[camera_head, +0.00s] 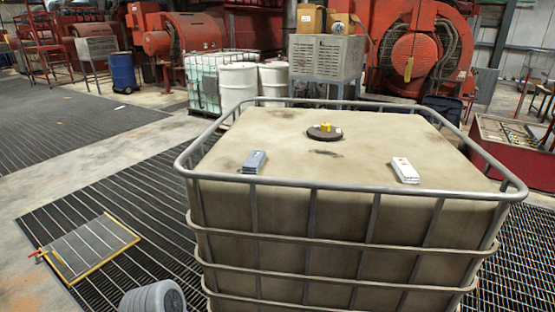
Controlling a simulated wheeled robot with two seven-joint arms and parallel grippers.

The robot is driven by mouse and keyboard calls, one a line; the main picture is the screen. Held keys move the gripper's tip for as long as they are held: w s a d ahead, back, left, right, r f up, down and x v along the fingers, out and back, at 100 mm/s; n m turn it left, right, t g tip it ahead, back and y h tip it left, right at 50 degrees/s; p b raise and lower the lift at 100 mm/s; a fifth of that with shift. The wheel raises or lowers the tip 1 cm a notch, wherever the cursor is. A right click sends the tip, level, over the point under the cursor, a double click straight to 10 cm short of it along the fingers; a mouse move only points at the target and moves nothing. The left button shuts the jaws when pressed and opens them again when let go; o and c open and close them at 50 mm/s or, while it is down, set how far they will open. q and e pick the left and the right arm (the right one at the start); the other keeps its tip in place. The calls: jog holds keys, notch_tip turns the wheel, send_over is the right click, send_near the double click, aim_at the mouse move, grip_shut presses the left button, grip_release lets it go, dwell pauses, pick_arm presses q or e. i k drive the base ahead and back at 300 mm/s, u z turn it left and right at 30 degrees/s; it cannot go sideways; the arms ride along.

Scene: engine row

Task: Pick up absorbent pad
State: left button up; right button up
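Two small flat items lie apart on top of a large beige caged tank (340,215). One is a grey-blue stack or block (254,161) at the left of the top. The other is a white block (405,170) with a small orange-red mark, at the right. Either may be the absorbent pad; I cannot tell which from this view. Neither of my grippers is in view.
A grey tubular rail (360,188) rims the tank top. A dark round lid with a yellow cap (326,128) sits between and behind the items. A yellow-edged panel (92,247) lies on the floor grating at left. White drums (238,82) stand behind.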

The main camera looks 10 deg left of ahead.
aim_at(252, 165)
jog(key=u, duration=1.9)
jog(key=i, duration=0.9)
jog(key=z, duration=1.5)
